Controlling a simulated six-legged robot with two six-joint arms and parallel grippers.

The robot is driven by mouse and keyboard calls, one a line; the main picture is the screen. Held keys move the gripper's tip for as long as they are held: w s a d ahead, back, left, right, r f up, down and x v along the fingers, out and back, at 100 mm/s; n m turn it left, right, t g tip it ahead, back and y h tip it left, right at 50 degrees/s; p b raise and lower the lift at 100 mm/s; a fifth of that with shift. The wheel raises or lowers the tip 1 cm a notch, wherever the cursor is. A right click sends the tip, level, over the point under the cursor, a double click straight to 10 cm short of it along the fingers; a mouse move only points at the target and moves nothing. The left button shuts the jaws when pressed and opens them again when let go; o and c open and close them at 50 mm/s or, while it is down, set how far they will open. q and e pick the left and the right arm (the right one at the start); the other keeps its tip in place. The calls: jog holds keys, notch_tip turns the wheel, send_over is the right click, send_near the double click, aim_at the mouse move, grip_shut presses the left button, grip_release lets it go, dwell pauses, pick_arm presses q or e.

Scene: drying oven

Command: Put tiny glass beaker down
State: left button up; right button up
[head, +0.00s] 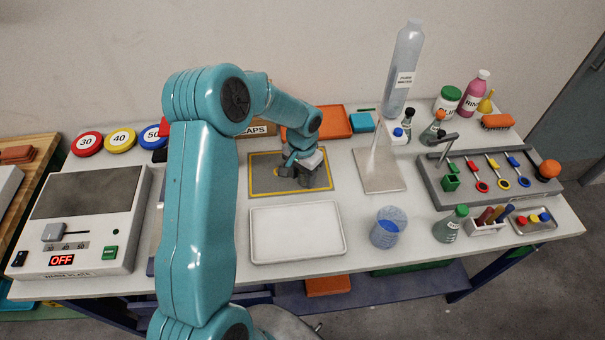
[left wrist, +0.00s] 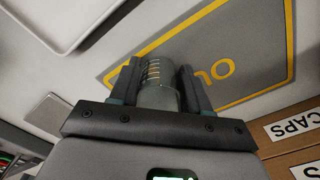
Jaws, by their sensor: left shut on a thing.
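The tiny glass beaker (left wrist: 158,88) shows in the left wrist view, between the two fingers of my left gripper (left wrist: 160,85). It is clear glass with light graduation lines. The gripper is shut on it. In the head view my left gripper (head: 305,178) is over the grey mat with a yellow border (head: 262,180), and the beaker is hidden there. The mat also shows in the left wrist view (left wrist: 245,75), beneath and beyond the beaker. I cannot tell whether the beaker touches the mat. My right gripper is not in view.
A white tray (head: 297,232) lies in front of the mat. A hot plate reading OFF (head: 85,225) stands left. An orange tray (head: 335,123) and a CAPS box (head: 258,129) are behind.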

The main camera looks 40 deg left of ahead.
pick_arm(q)
jog(key=shift+f, duration=0.1)
jog(key=o, duration=0.6)
jog(key=shift+f, duration=0.1)
jog(key=o, duration=0.4)
jog(key=shift+w, duration=0.1)
jog(key=shift+o, duration=0.2)
